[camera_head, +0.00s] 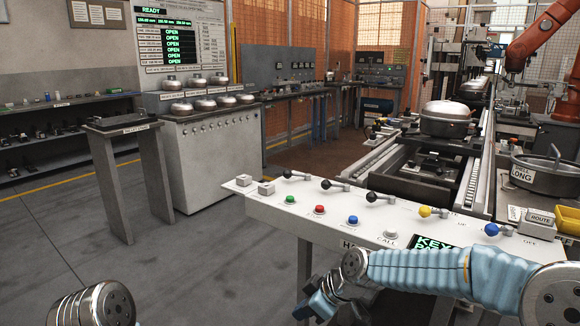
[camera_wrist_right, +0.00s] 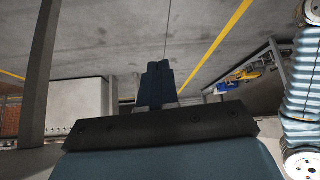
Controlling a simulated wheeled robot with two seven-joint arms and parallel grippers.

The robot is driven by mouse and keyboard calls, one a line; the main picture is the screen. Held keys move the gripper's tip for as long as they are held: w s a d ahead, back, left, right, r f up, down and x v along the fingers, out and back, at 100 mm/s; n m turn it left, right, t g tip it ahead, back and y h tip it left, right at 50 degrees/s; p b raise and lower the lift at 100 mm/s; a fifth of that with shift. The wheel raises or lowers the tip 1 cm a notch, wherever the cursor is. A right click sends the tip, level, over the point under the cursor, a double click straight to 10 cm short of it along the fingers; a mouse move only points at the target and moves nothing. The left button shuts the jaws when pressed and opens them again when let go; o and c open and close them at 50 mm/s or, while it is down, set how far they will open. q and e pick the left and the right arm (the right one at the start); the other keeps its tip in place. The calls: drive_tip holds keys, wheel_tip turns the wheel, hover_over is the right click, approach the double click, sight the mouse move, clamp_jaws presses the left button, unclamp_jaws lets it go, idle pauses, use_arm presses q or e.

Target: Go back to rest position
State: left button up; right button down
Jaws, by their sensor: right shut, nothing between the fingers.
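My right gripper (camera_head: 316,304) is in front of the white control panel (camera_head: 300,213), low at the bottom middle of the head view. Its blue-sleeved arm comes in from the right. In the right wrist view its two dark fingers (camera_wrist_right: 158,80) are together, with nothing between them and grey floor behind. Of my left arm only a silver joint shows at the lower left of the head view; its gripper is out of frame.
The panel carries lever knobs and a green button (camera_head: 290,201), a red button (camera_head: 319,209) and a blue button (camera_head: 352,219). A conveyor with a compressor (camera_head: 446,118) lies behind it. A narrow stand (camera_head: 120,124) is at left. The grey floor (camera_head: 190,270) between is clear.

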drive_tip(key=s+d+f+m+g+h, duration=0.15)
drive_tip(key=s+f+m, duration=0.25)
drive_tip(key=f, duration=0.7)
drive_tip(key=s+d+f+m, duration=0.3)
drive_tip(key=s+f+m, duration=0.1)
drive_tip(key=f, duration=0.7)
drive_tip(key=s+d+f+m, duration=0.1)
drive_tip(key=s+f+m, duration=0.2)
drive_tip(key=s+f, duration=0.2)
drive_tip(key=s+d+f+m+g, duration=0.1)
drive_tip(key=s+d+f+m, duration=0.1)
drive_tip(key=s+f, duration=0.3)
drive_tip(key=s+m+h, duration=0.1)
drive_tip(key=s, duration=0.3)
drive_tip(key=shift+s+m, duration=0.25)
drive_tip(key=shift+m, duration=0.05)
